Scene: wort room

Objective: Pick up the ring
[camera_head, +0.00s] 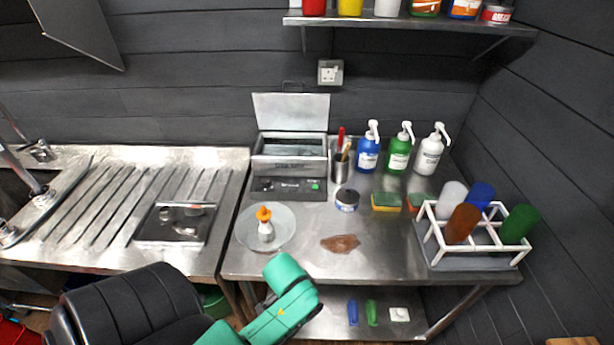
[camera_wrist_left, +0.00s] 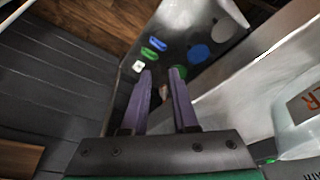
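I cannot make out a thing that is clearly a ring in either view. My left gripper (camera_wrist_left: 161,72) shows in the left wrist view with two purple fingers apart. A small pinkish thing (camera_wrist_left: 163,92) shows between the fingers, too small to name; I cannot tell whether it is touched. Beyond the fingertips, the lower shelf (camera_wrist_left: 178,22) carries a blue piece (camera_wrist_left: 157,44), a green piece (camera_wrist_left: 149,53), a white piece (camera_wrist_left: 138,66) and a blue disc (camera_wrist_left: 198,54). In the head view my left arm reaches to the table's front edge and its fingers are hidden. My right gripper is not in view.
The steel table (camera_head: 305,240) holds a round plate (camera_head: 283,236) with an orange-topped bottle (camera_head: 265,230), a brown patch (camera_head: 341,244), a white rack (camera_head: 470,262) with cups, and several pump bottles. A sink counter (camera_head: 90,235) stands at left.

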